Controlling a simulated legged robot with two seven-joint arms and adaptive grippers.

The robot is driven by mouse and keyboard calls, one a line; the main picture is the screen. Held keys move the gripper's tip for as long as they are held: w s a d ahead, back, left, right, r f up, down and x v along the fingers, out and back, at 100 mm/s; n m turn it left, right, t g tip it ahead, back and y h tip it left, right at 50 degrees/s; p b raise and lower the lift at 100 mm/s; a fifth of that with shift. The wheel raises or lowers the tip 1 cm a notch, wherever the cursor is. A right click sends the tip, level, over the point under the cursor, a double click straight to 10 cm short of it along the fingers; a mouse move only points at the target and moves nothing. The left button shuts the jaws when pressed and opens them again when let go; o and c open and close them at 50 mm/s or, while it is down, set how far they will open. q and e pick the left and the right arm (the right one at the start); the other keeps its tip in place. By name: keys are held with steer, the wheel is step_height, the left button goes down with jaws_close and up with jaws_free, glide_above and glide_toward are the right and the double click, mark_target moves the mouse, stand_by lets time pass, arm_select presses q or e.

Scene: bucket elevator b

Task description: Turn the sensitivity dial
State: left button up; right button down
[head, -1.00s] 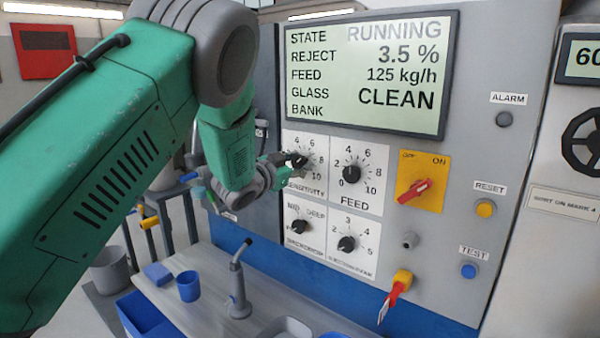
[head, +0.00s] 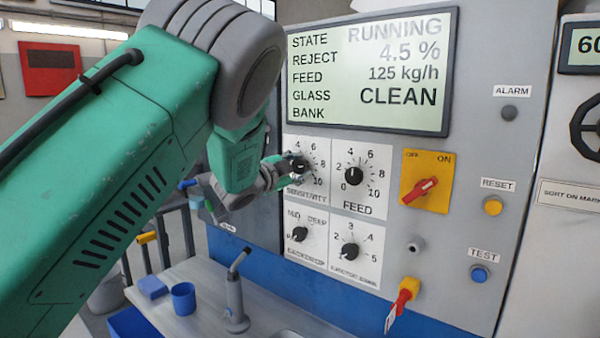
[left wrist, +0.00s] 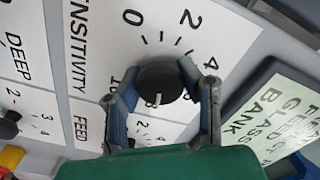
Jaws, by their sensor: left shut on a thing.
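The sensitivity dial (head: 299,166) is a black round knob on a white scale plate at the upper left of the dial group. My left gripper (head: 284,167) reaches it from the left in the head view and partly hides it. In the left wrist view the sensitivity dial (left wrist: 160,84) sits between the two fingers of my left gripper (left wrist: 158,78), which is shut on it. Its white pointer mark points down in that view, toward the 6 to 8 side of the scale. The 6 is hidden by a finger. My right gripper is out of view.
The feed dial (head: 354,175) is just to the right, with two more dials below. The display (head: 370,70) above reads REJECT 4.5 % and RUNNING. A yellow switch plate with a red handle (head: 425,188) is further right. A bench with a blue cup (head: 184,298) is below.

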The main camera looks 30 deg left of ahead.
arm_select(q)
steer(key=shift+d+r, duration=0.1)
steer(key=shift+r, duration=0.05)
steer(key=o, duration=1.2)
steer(key=shift+o, duration=0.2)
steer(key=shift+s+d, duration=0.15)
steer(key=shift+d, duration=0.05)
steer(key=s, duration=1.2)
steer(key=shift+a, duration=0.4)
